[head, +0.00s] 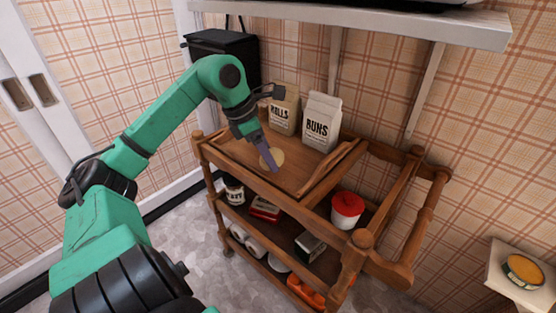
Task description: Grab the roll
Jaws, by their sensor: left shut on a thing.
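A pale, round, flat roll (278,156) is at the top tray of the wooden cart (318,163), near its left front. My left gripper (272,166) reaches down over the roll and is shut on it. The fingers hide part of the roll, and I cannot tell whether it still touches the tray. A brown paper bag marked "ROLLS" (285,112) stands upright behind the gripper, partly hidden by my arm. My right gripper is not in view.
A white bag marked "BUNS" (320,124) stands beside the rolls bag. A raised wooden rail (332,166) borders the tray. The lower shelf holds a red-lidded tub (347,210) and several other items. A white shelf (380,24) overhangs the cart.

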